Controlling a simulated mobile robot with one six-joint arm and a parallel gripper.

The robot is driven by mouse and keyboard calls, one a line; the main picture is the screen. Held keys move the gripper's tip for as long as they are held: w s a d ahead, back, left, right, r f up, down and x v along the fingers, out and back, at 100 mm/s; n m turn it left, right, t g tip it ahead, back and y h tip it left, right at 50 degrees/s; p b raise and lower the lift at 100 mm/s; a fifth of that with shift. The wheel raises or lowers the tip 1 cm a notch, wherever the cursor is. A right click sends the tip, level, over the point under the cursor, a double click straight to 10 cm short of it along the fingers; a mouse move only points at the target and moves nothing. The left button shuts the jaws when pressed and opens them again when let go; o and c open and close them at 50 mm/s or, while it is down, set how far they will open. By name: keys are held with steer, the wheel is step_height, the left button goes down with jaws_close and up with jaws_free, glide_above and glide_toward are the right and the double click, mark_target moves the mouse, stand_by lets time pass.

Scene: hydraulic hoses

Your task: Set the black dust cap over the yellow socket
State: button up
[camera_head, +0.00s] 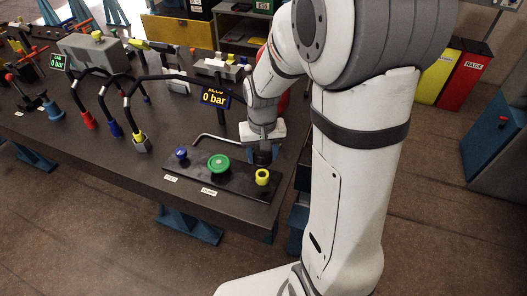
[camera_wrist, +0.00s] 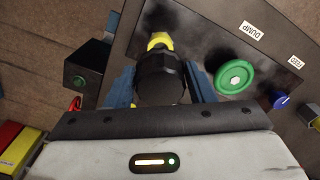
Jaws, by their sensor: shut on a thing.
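The yellow socket (camera_head: 262,177) stands upright at the right end of a dark plate on the bench. In the wrist view the yellow socket (camera_wrist: 160,41) shows just beyond the cap, partly hidden by it. My gripper (camera_head: 262,158) is just behind the socket in the head view. In the wrist view my gripper (camera_wrist: 162,86) has its two blue fingers shut on the black dust cap (camera_wrist: 160,80). The cap is close to the socket; whether they touch I cannot tell. The cap is mostly dark and hard to make out in the head view.
A green round knob (camera_head: 219,163) and a small blue knob (camera_head: 181,154) sit left of the socket on the plate (camera_head: 235,180). A bent metal rod (camera_head: 213,139) lies behind. Hoses with coloured ends (camera_head: 138,140) stand further left. A display (camera_head: 215,98) reads 0 bar.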

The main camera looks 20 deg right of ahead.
steer(key=b, duration=0.4)
glide_above(263, 175)
steer(key=s, duration=0.2)
steer(key=shift+w+a+f, duration=0.1)
steer(key=shift+a+f, duration=0.05)
steer(key=shift+f, duration=1.2)
steer(key=shift+w+a+f, duration=0.1)
steer(key=shift+a+f, duration=0.05)
steer(key=shift+f, duration=1.15)
steer(key=shift+f+b, duration=1.8)
steer(key=shift+f, duration=0.45)
steer(key=o, duration=1)
step_height(263, 175, up, 8)
steer(key=shift+f, duration=0.1)
